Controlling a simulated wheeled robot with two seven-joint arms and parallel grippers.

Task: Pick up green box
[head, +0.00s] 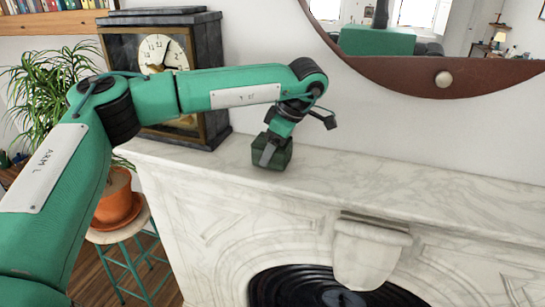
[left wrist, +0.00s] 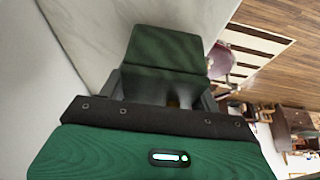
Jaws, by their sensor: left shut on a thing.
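The green box (head: 281,158) is small and dark green and is at the front part of the marble mantel, right of the clock. My left gripper (head: 268,150) is shut on it from above, with a grey finger across its near side. In the left wrist view the box (left wrist: 165,50) shows between the fingers of the left gripper (left wrist: 165,92), with pale marble beside it. I cannot tell whether its underside touches the mantel. My right gripper is in neither view.
A dark-framed clock (head: 165,45) stands on the mantel at the left, behind my left arm. The marble mantel (head: 400,200) is bare to the right. A round brown-framed mirror (head: 400,78) hangs above. A potted plant (head: 118,200) sits on a stool at lower left.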

